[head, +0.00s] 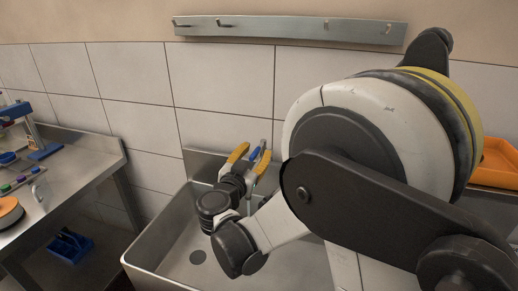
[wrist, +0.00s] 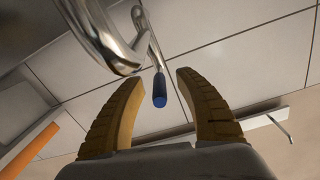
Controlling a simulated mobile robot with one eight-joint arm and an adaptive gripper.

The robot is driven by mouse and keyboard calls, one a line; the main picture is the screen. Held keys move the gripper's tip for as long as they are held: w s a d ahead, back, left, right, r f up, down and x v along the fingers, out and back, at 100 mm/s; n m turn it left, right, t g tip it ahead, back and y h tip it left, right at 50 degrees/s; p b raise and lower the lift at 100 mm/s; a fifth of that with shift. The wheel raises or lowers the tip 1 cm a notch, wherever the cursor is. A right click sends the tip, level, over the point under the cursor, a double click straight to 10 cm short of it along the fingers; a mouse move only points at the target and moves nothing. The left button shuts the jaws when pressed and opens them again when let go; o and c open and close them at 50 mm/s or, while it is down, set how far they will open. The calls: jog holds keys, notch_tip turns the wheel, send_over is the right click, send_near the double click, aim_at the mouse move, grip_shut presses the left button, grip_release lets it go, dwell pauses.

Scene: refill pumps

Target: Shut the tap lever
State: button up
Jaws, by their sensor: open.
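The tap lever (wrist: 160,90) is a thin metal rod with a blue tip, and in the wrist view the tip lies between my two yellow fingers. Its blue part (head: 254,154) also shows between the fingers in the head view. The curved metal tap spout (wrist: 104,38) is just left of the lever in the wrist view. My gripper (wrist: 159,76) is open around the lever, with a gap visible on both sides of the tip. In the head view, my gripper (head: 255,149) is above the sink, and my arm hides much of the tap.
A steel sink (head: 148,268) with a drain (head: 198,257) lies below. A hook rail (head: 285,28) is on the tiled wall. A steel bench (head: 90,148) stands left, with a blue caddy (head: 70,245) beneath. An orange tray (head: 497,165) is at right.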

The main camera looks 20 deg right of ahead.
aim_at(261, 143)
jog(key=x, duration=0.4)
jog(key=shift+w+d+b, duration=0.1)
jog(key=shift+b, duration=0.25)
grip_shut()
